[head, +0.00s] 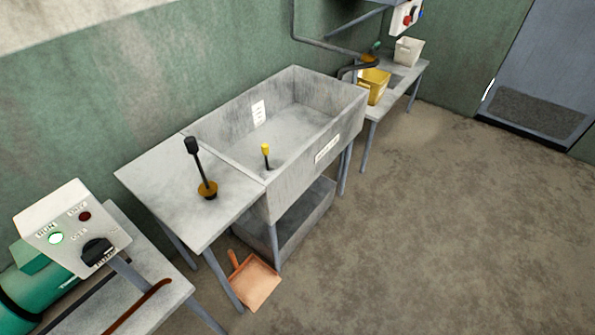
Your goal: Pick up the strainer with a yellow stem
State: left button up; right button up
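A small upright piece with a yellow top (266,150) and a dark lower part stands inside the grey basin (345,105), near its front left corner. It looks like the yellow-stemmed strainer, but its lower end is too small to make out. A second upright piece with a black stem and a round brownish-gold base (207,190) stands on the grey side table left of the basin. Neither of my grippers shows in the head view.
A control box (70,225) with a lever and a green motor (28,280) stand at the lower left. An orange dustpan (253,283) lies on the floor below the basin. A yellow bin (375,86) and white bin (408,51) stand beyond. The right floor is clear.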

aim_at(265, 172)
jog(key=z, duration=0.65)
jog(key=i, duration=1.3)
jog(key=u, duration=0.4)
